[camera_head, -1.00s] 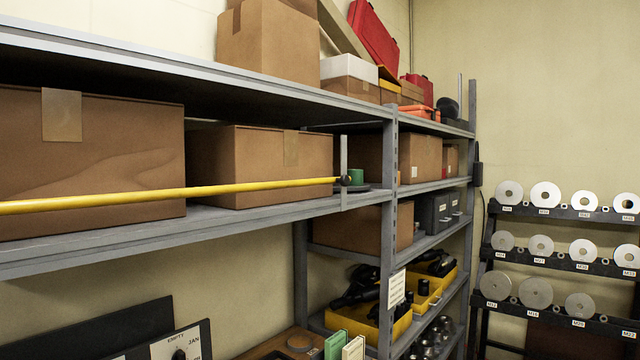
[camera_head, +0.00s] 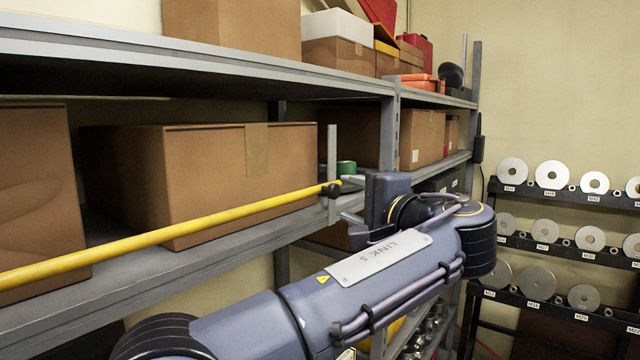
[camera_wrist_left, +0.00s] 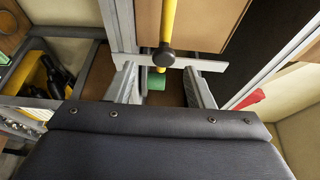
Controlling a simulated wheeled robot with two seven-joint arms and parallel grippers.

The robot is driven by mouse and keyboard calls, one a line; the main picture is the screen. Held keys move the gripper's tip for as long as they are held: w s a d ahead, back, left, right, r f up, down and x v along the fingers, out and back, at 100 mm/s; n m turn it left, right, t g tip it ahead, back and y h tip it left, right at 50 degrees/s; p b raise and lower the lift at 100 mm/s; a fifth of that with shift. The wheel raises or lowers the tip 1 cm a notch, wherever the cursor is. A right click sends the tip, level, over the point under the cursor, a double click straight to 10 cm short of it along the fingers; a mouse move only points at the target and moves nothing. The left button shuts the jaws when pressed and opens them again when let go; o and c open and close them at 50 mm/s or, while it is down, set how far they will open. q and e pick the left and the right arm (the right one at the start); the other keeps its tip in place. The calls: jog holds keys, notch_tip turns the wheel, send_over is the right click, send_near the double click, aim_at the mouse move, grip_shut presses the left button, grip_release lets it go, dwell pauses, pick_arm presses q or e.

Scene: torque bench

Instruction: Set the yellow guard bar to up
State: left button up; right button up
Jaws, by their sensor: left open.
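The yellow guard bar (camera_head: 180,233) runs along the front of the middle shelf, its right end at an upright grey bracket (camera_head: 332,150). It lies low, roughly along the shelf edge, with a dark knob (camera_head: 333,188) at that end. In the left wrist view the yellow bar (camera_wrist_left: 167,20) and its knob (camera_wrist_left: 166,57) appear between and just beyond the fingers. My left gripper (camera_head: 345,198) is open at the bar's knobbed end; its fingers (camera_wrist_left: 160,75) stand on either side of the knob, and contact cannot be told. My right gripper is not in view.
Cardboard boxes (camera_head: 235,175) stand on the shelf behind the bar. A green roll (camera_head: 346,168) sits just behind the bracket. The grey rack post (camera_head: 388,140) is close to my gripper. A rack of metal discs (camera_head: 548,230) stands at the right.

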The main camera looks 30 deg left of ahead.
aim_at(336, 192)
pick_arm(q)
jog(key=x, duration=0.2)
jog(key=p+x, duration=0.1)
jog(key=x, duration=0.1)
jog(key=p+x, duration=0.1)
jog(key=x, duration=0.2)
jog(key=shift+s+r, duration=0.1)
jog(key=shift+r, duration=0.25)
jog(key=shift+a, duration=0.3)
jog(key=shift+c, duration=0.5)
grip_shut()
